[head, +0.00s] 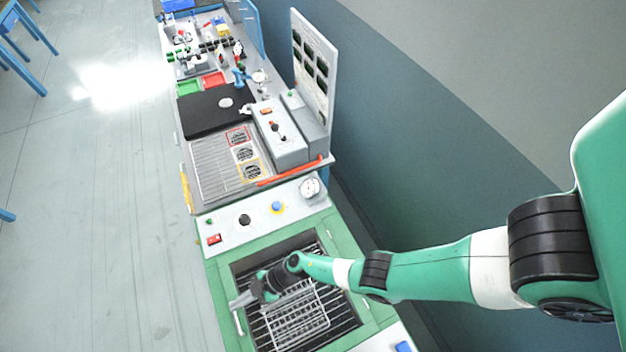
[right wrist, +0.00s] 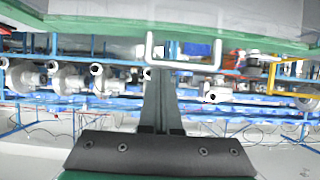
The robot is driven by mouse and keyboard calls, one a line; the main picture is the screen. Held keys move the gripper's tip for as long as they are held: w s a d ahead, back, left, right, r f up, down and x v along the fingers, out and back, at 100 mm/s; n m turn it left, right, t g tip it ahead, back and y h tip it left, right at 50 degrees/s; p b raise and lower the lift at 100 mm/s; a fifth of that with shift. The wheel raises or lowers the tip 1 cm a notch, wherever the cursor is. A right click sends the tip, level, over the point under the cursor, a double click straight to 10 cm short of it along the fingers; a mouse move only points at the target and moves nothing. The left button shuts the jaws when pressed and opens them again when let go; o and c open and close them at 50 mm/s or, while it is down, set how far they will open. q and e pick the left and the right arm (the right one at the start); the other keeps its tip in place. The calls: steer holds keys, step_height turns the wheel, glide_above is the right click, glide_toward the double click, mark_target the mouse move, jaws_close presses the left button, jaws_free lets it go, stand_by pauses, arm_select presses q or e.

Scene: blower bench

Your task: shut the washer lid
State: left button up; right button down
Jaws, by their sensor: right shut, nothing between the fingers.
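The washer (head: 215,275) is the green unit at the lower middle of the head view. Its top shows a dark well with slats and a wire basket (head: 310,322) in it. I cannot make out a separate lid over the well. My right gripper (head: 240,302) is over the left side of the well, shut and empty, its arm reaching in from the right. In the right wrist view a pale U-shaped handle (right wrist: 185,65) sits under a green edge (right wrist: 230,37), just beyond the shut fingers; I cannot tell whether they touch. My left gripper is out of view.
Behind the well is a panel with a gauge (head: 310,188) and buttons. Farther back stand a grey bench with a slatted top (head: 215,168), a control box (head: 280,135) and an upright board (head: 315,65). Open floor (head: 100,230) lies to the left.

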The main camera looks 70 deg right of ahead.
steer(key=shift+s+d+f, duration=0.15)
steer(key=shift+s+f, duration=0.1)
steer(key=shift+f, duration=0.35)
steer(key=s+d+r+p, duration=0.6)
steer(key=r+p, duration=0.4)
steer(key=p, duration=0.2)
steer(key=shift+r, duration=0.35)
